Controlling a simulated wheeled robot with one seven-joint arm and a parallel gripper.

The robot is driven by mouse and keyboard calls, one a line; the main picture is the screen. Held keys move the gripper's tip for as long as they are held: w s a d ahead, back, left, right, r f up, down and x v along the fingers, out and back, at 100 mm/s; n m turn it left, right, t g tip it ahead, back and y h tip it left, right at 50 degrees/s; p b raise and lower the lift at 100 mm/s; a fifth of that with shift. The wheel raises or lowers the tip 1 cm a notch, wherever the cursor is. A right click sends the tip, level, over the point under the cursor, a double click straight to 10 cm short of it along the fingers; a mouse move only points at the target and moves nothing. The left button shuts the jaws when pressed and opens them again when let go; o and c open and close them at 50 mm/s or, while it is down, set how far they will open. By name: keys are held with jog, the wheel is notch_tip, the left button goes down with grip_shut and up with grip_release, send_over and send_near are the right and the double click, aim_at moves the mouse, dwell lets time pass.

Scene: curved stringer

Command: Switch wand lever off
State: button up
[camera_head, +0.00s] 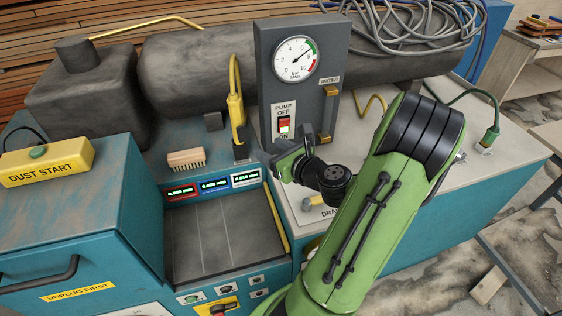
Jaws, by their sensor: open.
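A yellow wand (237,100) with a hooked top stands upright in a dark holder to the left of the grey pump panel (304,85). A yellow strip runs along its side; I cannot tell its lever apart from the body or read the lever's position. My gripper (315,137) is open and empty, low in front of the pump panel, to the right of the wand and apart from it. My green arm reaches in from the lower right, and my wrist covers part of the bench behind it.
A brush (186,158) lies left of the wand. A dust start box (46,162) stands at the left. Grey hoses (415,25) are coiled on the tank.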

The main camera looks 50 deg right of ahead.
jog(key=b+v, duration=0.3)
jog(key=shift+s+a+f, duration=0.2)
jog(key=shift+s+f, duration=0.05)
jog(key=shift+s, duration=0.15)
